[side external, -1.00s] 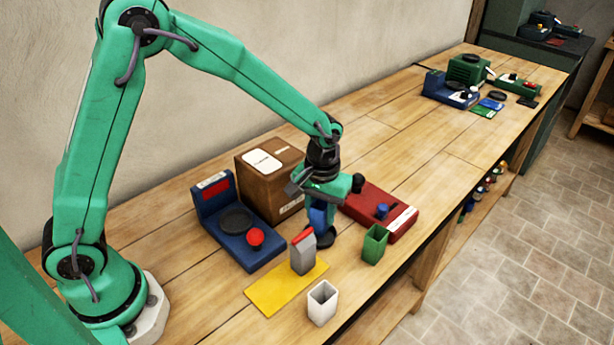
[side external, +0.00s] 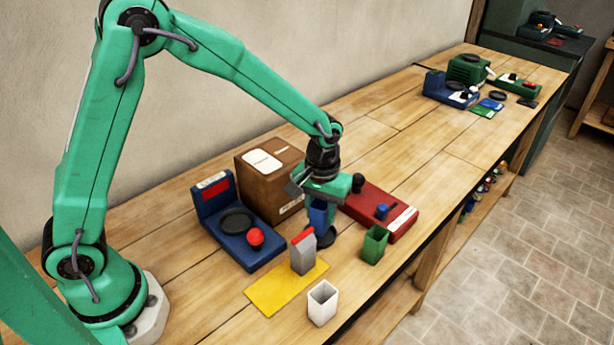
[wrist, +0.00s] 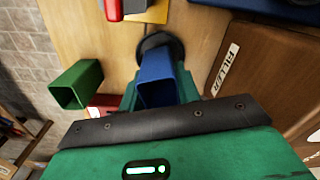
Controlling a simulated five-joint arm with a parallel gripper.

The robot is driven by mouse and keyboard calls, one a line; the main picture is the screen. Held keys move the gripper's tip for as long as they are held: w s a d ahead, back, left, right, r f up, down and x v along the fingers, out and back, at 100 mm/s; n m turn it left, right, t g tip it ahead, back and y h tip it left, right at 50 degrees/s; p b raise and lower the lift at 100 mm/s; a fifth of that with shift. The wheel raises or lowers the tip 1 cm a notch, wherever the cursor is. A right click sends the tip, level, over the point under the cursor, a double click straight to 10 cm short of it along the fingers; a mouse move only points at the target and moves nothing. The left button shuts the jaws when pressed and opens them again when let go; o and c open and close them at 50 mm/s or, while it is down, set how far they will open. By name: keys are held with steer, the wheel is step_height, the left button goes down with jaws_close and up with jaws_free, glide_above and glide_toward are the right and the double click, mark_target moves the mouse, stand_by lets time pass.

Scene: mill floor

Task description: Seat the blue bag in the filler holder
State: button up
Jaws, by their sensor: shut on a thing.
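The blue bag (side external: 318,214) is an open-topped, hollow, box-like piece, held about upright under my gripper (side external: 321,208). In the wrist view the bag (wrist: 157,72) sits between the green fingers of my gripper (wrist: 158,92), which are shut on it. A round black holder (side external: 328,238) stands on the bench just under the bag. In the wrist view the holder's black rim (wrist: 153,40) shows past the bag's far end. The bag hides part of it, and I cannot tell whether the bag touches it.
A brown box (side external: 262,185), labelled FILLER in the wrist view, stands close behind. A red machine (side external: 395,222) and a green bag (side external: 374,245) are to the right. A grey, red-topped piece (side external: 303,257) stands on a yellow mat (side external: 265,293), near a white bag (side external: 322,303) and a blue scale (side external: 262,255).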

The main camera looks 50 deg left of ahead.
steer(key=shift+f, duration=0.75)
stand_by(0.3)
steer(key=o, duration=0.7)
steer(key=shift+o, duration=0.2)
steer(key=shift+r, duration=0.1)
steer(key=shift+r, duration=5.4)
steer(key=shift+r, duration=0.1)
